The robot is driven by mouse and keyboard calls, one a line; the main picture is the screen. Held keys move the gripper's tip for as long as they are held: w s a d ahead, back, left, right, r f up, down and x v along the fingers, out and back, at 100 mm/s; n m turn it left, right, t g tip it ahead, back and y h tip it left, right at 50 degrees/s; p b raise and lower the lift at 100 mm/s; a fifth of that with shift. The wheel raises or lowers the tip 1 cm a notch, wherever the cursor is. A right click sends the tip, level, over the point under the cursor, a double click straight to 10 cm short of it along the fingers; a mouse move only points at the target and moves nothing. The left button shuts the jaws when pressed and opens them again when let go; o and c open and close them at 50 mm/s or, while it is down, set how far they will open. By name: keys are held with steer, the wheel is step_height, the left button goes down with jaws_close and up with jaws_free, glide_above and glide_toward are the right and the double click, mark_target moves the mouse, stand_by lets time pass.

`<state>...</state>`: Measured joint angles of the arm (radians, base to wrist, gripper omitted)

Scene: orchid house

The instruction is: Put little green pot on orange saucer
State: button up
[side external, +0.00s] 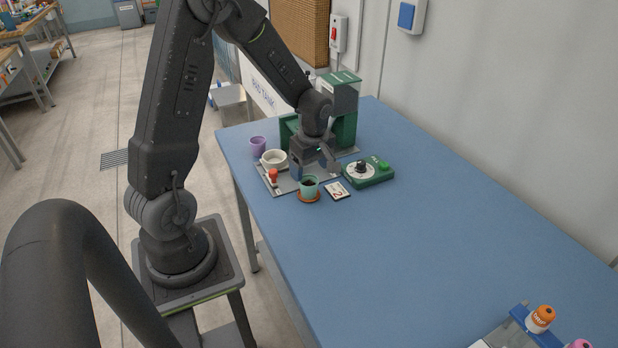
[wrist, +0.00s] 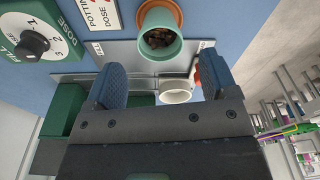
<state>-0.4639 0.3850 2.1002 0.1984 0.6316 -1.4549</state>
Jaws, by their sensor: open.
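The little green pot (side external: 308,187), pale green with dark brown contents, stands upright on the orange saucer (side external: 309,199) near the table's near left edge. In the wrist view the pot (wrist: 160,46) is at the top centre, with the saucer's rim (wrist: 160,6) showing behind it. My gripper (side external: 313,166) is behind and above the pot, apart from it. In the wrist view its two blue-padded fingers (wrist: 163,80) are spread wide with nothing between them.
A grey tray (side external: 285,187) beside the saucer holds a white cup (side external: 274,159) and a red-topped item (side external: 273,176). A green dial box (side external: 368,171), a card (side external: 337,191), a purple pot (side external: 258,146) and a green machine (side external: 343,125) stand close. The table's middle is clear.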

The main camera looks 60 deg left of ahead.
steer(key=s+d+r+m+t, duration=0.1)
steer(key=s+d+r+m, duration=0.1)
steer(key=d+r+m, duration=0.45)
steer(key=s+d+r+m+t, duration=0.2)
steer(key=d+r, duration=0.2)
steer(key=r, duration=0.5)
steer(key=s+d+r+m+t+h, duration=0.1)
steer(key=s+d+r+m, duration=0.3)
steer(key=s+d+m, duration=0.4)
steer(key=shift+s+r+m+t, duration=0.2)
steer(key=shift+s+m+t, duration=0.6)
steer(key=shift+m, duration=1.05)
steer(key=shift+w, duration=0.15)
